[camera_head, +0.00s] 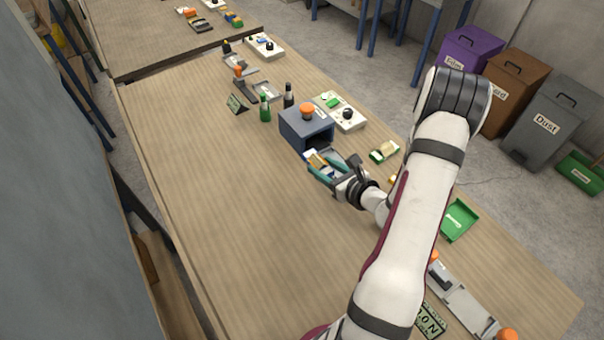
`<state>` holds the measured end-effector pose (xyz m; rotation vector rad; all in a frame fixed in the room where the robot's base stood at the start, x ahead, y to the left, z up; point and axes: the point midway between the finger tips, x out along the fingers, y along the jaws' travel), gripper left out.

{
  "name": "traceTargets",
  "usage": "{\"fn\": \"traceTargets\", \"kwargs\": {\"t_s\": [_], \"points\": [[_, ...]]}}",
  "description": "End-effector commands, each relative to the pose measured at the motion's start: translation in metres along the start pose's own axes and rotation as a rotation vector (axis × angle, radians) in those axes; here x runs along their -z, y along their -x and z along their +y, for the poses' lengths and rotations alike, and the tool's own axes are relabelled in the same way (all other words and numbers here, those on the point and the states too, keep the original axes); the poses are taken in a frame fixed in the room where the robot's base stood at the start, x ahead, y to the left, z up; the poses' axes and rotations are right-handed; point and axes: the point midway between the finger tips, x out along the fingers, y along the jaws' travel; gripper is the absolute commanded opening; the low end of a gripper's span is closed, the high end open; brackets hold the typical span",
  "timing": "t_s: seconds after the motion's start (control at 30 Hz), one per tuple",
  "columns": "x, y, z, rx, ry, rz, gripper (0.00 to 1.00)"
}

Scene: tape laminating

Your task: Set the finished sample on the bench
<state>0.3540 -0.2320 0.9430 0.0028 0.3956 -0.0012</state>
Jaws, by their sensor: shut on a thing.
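My gripper (328,167) has teal fingers and is low over the bench (225,220), just in front of the dark blue box-shaped machine with an orange knob (296,138). It is shut on a small flat piece with yellow, white and blue on it (317,161), which looks like the sample. The piece is at the machine's open front, close to a grey plate there. I cannot tell whether it touches the plate or the bench. The fingers hide part of it.
A green and a dark bottle (265,108) stand behind the machine. A white control box (346,116) is to its right. A green tray (457,221) lies near the right edge. The bench's left and front middle are bare.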

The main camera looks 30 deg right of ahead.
Motion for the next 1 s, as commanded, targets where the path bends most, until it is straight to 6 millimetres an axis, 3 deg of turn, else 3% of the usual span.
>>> {"fn": "traceTargets", "kwargs": {"t_s": [0.1,0.23,0.3,0.43,0.8,0.83,1.0], "points": [[0.007,-0.031,0.018,-0.006,0.001,0.001,0.00],[0.012,-0.048,0.025,-0.002,0.001,0.001,0.00],[0.024,-0.055,0.026,-0.002,-0.001,0.002,0.00],[0.045,-0.064,0.025,-0.001,-0.001,0.001,0.00],[0.050,-0.066,0.025,-0.001,0.000,-0.001,0.00],[0.050,-0.066,0.025,-0.001,0.001,-0.001,0.53],[0.050,-0.066,0.025,-0.001,0.001,-0.001,0.79]]}}
